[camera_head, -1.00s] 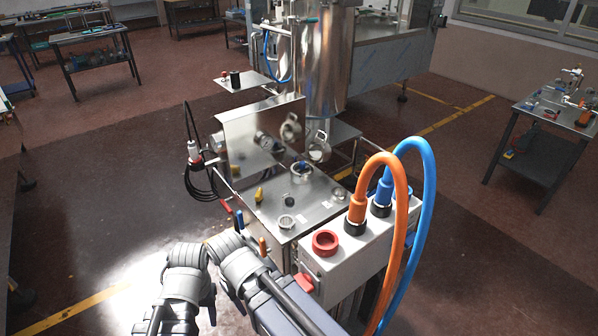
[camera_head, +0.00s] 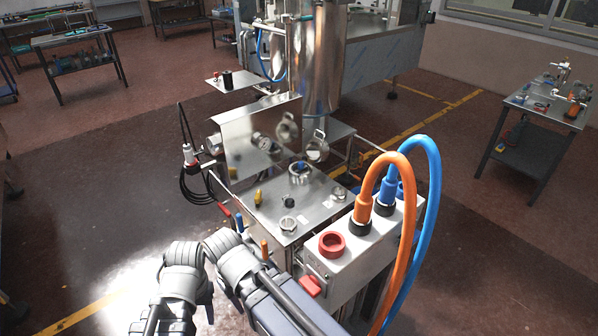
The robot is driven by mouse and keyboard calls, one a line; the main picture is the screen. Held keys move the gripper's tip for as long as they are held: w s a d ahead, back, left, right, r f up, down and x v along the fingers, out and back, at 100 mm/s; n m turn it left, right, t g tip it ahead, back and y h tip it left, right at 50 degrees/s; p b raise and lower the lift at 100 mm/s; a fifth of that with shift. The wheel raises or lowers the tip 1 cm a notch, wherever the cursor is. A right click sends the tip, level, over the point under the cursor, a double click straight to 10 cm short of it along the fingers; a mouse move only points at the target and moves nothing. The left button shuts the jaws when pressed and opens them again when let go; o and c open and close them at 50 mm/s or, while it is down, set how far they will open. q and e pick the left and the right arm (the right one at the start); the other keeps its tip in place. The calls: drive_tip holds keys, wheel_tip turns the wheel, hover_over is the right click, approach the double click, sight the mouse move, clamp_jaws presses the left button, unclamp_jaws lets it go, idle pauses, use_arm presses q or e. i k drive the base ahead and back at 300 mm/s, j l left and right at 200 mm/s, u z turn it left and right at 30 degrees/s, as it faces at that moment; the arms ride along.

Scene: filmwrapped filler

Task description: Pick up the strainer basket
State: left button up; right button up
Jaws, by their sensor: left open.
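A small round metal cup (camera_head: 288,223), which looks like the strainer basket, stands near the front edge of the steel bench top (camera_head: 268,208). Its mesh is too small to make out. A round metal housing (camera_head: 298,174) with an open top stands behind it. My left gripper (camera_head: 206,300) is low in the picture, among my grey arm links, well short of the cup. It is open, and its fingers are mostly hidden. Nothing shows in it. My right gripper cannot be made out.
A grey box (camera_head: 345,262) with a red ring (camera_head: 332,245) and orange (camera_head: 377,165) and blue hoses (camera_head: 434,190) stands right of the cup. A yellow item (camera_head: 258,197) lies left. A steel panel (camera_head: 262,135) and tank (camera_head: 315,65) rise behind. Floor is free at left.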

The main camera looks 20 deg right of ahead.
sight(300, 168)
drive_tip(key=i+j+z, duration=0.1)
drive_tip(key=j, duration=0.25)
drive_tip(key=i+j+z, duration=0.1)
drive_tip(key=i+j, duration=0.2)
drive_tip(key=i+j+z, duration=0.1)
drive_tip(key=j, duration=0.3)
drive_tip(key=i+j+z, duration=0.1)
drive_tip(key=j, duration=0.25)
drive_tip(key=i+j+z, duration=0.1)
drive_tip(key=i+j, duration=0.15)
drive_tip(key=j, duration=0.15)
drive_tip(key=i+j+z, duration=0.1)
drive_tip(key=j, duration=0.3)
drive_tip(key=i+j+z, duration=0.2)
drive_tip(key=i+j, duration=0.2)
drive_tip(key=i+l, duration=0.25)
drive_tip(key=l, duration=0.15)
drive_tip(key=i+l, duration=0.25)
drive_tip(key=l, duration=0.1)
